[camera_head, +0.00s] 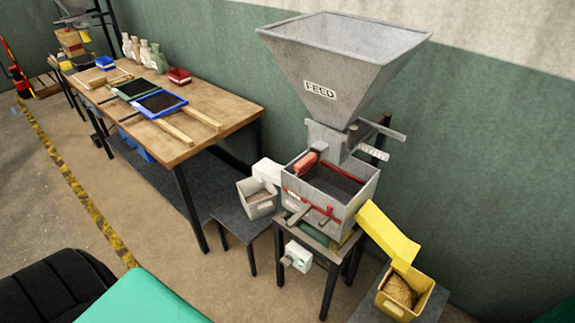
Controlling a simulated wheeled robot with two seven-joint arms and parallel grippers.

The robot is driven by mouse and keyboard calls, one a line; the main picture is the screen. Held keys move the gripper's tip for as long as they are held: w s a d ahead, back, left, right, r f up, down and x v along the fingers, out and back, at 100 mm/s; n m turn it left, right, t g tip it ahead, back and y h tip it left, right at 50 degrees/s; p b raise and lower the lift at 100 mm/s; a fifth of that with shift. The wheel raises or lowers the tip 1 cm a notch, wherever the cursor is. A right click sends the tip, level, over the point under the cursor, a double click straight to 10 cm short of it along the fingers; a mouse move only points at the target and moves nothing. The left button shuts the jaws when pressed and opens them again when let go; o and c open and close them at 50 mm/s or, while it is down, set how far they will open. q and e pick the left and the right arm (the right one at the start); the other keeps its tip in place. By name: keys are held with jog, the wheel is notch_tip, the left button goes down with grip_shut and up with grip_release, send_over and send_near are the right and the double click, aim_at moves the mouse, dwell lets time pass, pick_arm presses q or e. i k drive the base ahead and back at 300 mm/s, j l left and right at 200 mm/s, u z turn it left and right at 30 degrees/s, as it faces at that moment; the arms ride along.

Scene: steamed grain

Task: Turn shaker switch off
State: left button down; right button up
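The shaker (322,195) is a grey metal box with red trim on a dark stand, right of centre, under a large grey hopper (340,60) labelled FEED. The switch (298,257) is a small pale box with a green mark, low on the front of the stand. Its position, on or off, is too small to tell. Neither my left nor my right gripper shows in the head view.
A yellow chute (386,232) slopes to a yellow bin (397,309) of grain at the right. A pale bin (257,200) stands on a low table left of the shaker. A wooden workbench (212,95) holds trays. Open floor (180,255) lies in front.

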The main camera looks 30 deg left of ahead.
aim_at(286, 261)
jog(key=u, duration=1.05)
